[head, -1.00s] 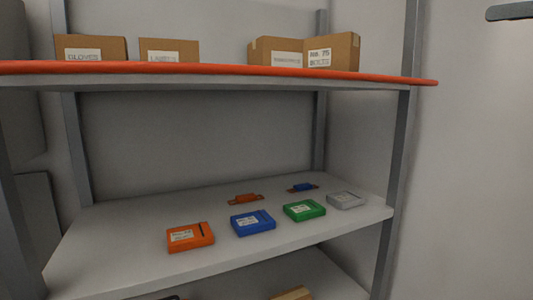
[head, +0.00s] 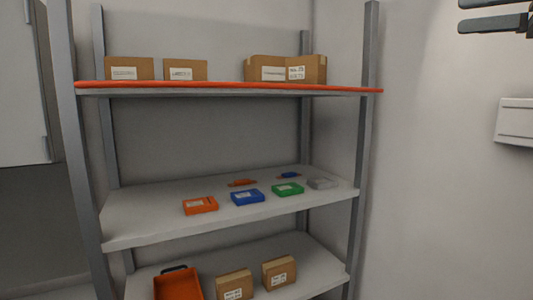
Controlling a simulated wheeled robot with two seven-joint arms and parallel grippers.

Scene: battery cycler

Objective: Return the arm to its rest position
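Part of my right gripper (head: 497,14) shows at the top right corner of the head view, as two dark parallel fingers with a gap between them. Nothing shows between the fingers. It is in front of the plain wall, to the right of the shelf rack and apart from it. The rest of that arm is outside the picture. My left gripper is not in the picture.
Cardboard boxes stand on the orange-edged top shelf (head: 230,88). An orange bin (head: 178,285) is below. A white wall unit (head: 515,121) is at right.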

